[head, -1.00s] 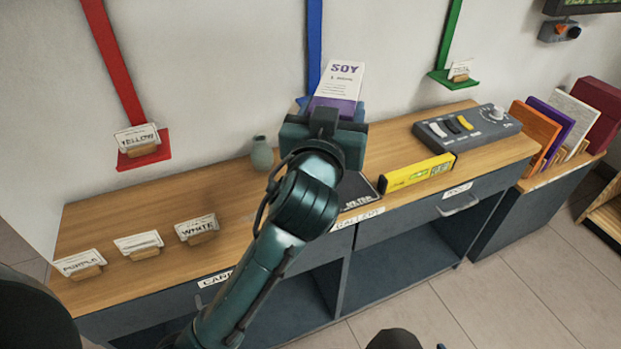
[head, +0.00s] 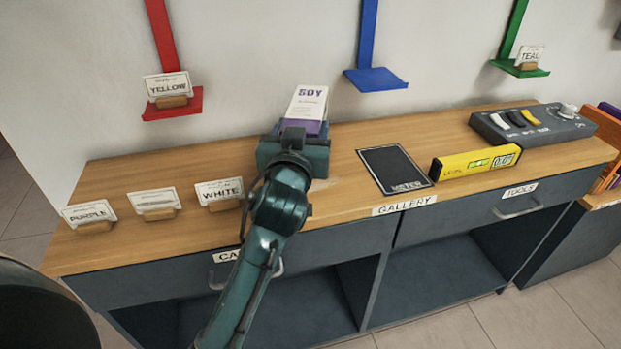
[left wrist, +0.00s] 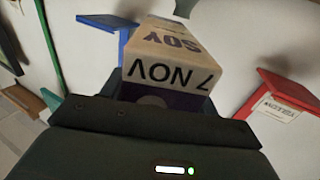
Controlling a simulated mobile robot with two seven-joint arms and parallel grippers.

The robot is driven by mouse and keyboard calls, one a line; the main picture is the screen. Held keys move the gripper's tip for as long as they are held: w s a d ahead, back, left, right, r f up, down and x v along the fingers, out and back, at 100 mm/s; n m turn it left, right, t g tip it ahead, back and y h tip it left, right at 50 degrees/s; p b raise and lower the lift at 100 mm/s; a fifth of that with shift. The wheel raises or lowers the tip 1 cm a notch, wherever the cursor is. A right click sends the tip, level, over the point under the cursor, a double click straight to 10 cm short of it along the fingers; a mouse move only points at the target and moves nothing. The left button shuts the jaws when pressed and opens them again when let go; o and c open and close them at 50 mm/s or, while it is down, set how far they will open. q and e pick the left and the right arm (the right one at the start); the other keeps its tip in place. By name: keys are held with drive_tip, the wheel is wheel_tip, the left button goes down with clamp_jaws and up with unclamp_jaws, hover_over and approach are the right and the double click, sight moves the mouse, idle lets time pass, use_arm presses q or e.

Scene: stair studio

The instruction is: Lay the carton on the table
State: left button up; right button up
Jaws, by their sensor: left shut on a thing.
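The carton (head: 306,106) is white and purple and marked SOY. It stands out beyond my left gripper (head: 296,142), over the back middle of the wooden table top (head: 240,165). My left gripper is shut on the carton; its fingers are mostly hidden behind the wrist. In the left wrist view the carton (left wrist: 165,62) sits between the jaws, with 7 NOV on its near end. I cannot tell whether its base touches the table. My right gripper is not seen.
A dark METER mat (head: 395,169), a yellow level (head: 476,162) and a grey switch box (head: 533,123) stand to the right. YELLOW (head: 167,88), PURPLE (head: 89,214) and WHITE (head: 220,190) cards are at the left. A blue shelf (head: 376,79) is on the wall.

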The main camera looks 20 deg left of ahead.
use_arm(q)
wheel_tip(320, 180, down, 5)
drive_tip(key=shift+r+b, duration=0.15)
drive_tip(key=shift+b, duration=0.35)
wheel_tip(320, 180, down, 4)
drive_tip(key=shift+f+b, duration=0.1)
drive_tip(key=shift+b, duration=0.65)
drive_tip(key=shift+f, duration=0.5)
drive_tip(key=o, duration=1.6)
drive_tip(key=shift+f, duration=0.25)
drive_tip(key=shift+o, duration=0.2)
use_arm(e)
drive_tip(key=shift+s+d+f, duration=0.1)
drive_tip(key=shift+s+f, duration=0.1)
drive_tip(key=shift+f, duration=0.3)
use_arm(q)
drive_tip(key=shift+r, duration=0.1)
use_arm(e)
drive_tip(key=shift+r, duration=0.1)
